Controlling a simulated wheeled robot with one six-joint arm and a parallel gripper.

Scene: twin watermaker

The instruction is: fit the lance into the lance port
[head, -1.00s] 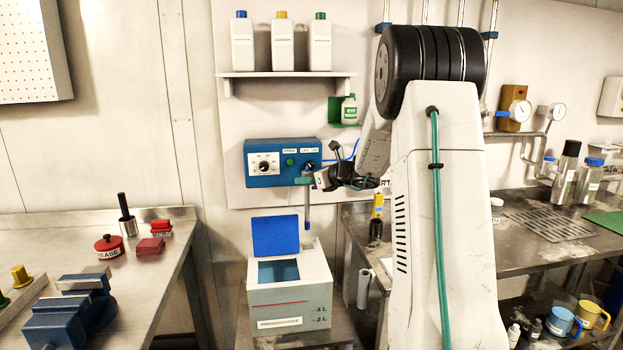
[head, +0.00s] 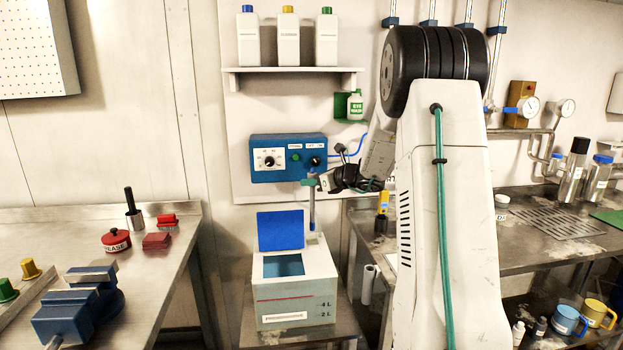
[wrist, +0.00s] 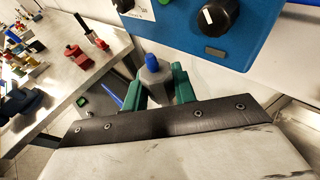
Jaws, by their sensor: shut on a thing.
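The lance (head: 312,208) is a slim grey upright rod; in the wrist view its grey upper end (wrist: 154,82) has a blue cap. My gripper (head: 310,182) is shut on it near its top, with a green finger on each side in the wrist view (wrist: 160,88). The lance's lower end is at the back right of the white tank (head: 295,294), close to its top. The lance port is not clearly made out there, and I cannot tell whether the tip is in it or above it.
The tank's blue lid (head: 280,230) stands open behind a blue opening. A blue control box (head: 288,159) is on the wall just above my gripper. A steel bench (head: 170,270) with a blue vise (head: 78,308) stands left; another bench (head: 520,230) stands right.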

